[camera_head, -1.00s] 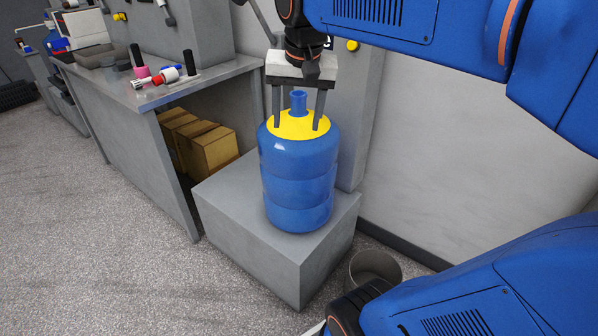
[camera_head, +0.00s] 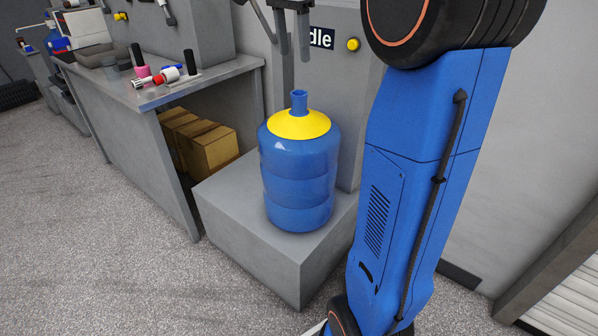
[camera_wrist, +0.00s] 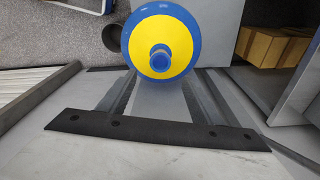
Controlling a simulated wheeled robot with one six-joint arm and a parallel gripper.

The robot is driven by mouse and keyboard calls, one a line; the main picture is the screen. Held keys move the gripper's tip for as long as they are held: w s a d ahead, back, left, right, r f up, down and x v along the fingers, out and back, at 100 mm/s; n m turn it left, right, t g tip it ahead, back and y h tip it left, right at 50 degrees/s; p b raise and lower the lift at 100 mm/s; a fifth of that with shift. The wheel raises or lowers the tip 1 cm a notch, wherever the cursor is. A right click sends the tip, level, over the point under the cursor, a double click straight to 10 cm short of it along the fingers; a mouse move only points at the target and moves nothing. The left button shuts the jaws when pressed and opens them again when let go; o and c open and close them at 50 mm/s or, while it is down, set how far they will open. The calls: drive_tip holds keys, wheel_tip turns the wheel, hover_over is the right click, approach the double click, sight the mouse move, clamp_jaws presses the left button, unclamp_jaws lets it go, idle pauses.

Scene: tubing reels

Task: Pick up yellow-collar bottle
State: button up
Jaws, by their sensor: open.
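The yellow-collar bottle (camera_head: 298,172) is a large blue ribbed jug with a yellow shoulder and a narrow blue neck. It stands upright on a grey block (camera_head: 240,215). My gripper (camera_head: 294,56) shows at the top edge of the head view, above the bottle, with both fingers pointing down, apart and empty. In the wrist view the bottle (camera_wrist: 180,30) is seen from above, with its neck near the middle top. The gripper fingers (camera_wrist: 160,80) lie below it in the picture, spread apart, and do not hold it.
A grey workbench (camera_head: 210,82) with small tools stands left of the block, with cardboard boxes (camera_head: 205,143) beneath. A wall panel with a yellow button (camera_head: 353,44) rises behind the bottle. Floor at left is clear.

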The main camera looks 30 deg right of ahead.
sight(298, 93)
drive_tip(key=f, duration=0.5)
drive_tip(key=d+f, duration=0.1)
drive_tip(key=f, duration=0.4)
drive_tip(key=d+f, duration=0.1)
drive_tip(key=f, duration=0.4)
drive_tip(key=shift+w+f, duration=0.15)
drive_tip(key=shift+f, duration=0.2)
drive_tip(key=shift+c, duration=0.7)
clamp_jaws()
